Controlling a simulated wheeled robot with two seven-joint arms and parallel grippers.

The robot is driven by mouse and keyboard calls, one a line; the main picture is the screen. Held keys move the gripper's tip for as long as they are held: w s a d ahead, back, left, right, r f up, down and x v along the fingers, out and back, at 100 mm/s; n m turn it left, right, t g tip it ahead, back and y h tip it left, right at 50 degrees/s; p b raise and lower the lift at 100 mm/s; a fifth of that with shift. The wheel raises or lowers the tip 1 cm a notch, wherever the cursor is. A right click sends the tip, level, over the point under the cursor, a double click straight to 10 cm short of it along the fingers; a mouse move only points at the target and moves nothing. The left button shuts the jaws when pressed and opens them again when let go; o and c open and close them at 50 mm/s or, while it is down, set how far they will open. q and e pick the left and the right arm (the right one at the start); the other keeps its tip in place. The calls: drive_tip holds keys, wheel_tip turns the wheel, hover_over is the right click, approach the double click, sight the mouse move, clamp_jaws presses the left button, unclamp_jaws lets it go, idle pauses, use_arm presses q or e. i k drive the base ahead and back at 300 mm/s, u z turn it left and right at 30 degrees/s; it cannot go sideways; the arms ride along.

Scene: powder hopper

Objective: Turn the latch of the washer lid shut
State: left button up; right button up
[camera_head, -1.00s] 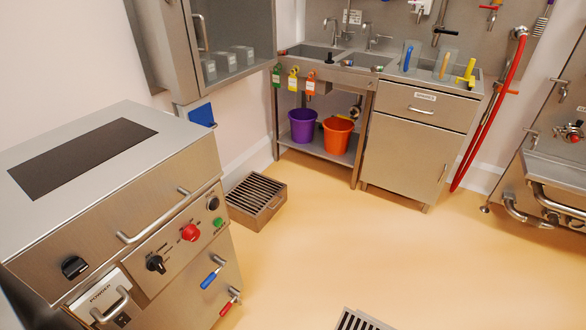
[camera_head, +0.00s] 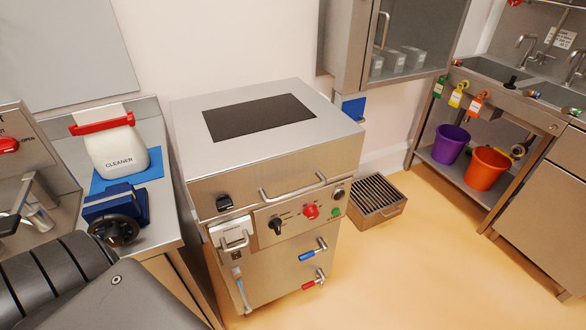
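The washer (camera_head: 285,215) is a steel cabinet in the middle of the view. Its flat lid (camera_head: 330,123) has a dark window (camera_head: 259,117) and lies down on the body, with a bar handle (camera_head: 292,188) on its front edge. A small black latch knob (camera_head: 224,202) sits at the left of the lid's front face. I cannot tell its turn position for sure. A dark arm link of mine fills the bottom left corner. Neither gripper shows.
Left of the washer, a steel counter holds a white cleaner jug (camera_head: 117,150) with a red top and a blue device (camera_head: 114,204) with a black wheel. A wall cabinet (camera_head: 395,45) hangs behind right. A floor grate (camera_head: 377,195) lies right of the washer. The floor in front right is clear.

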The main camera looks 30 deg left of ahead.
sight(223, 203)
drive_tip(key=u, duration=3.35)
drive_tip(key=k, duration=1.45)
drive_tip(key=z, duration=2.05)
drive_tip(key=i, duration=0.5)
drive_tip(key=u, duration=0.05)
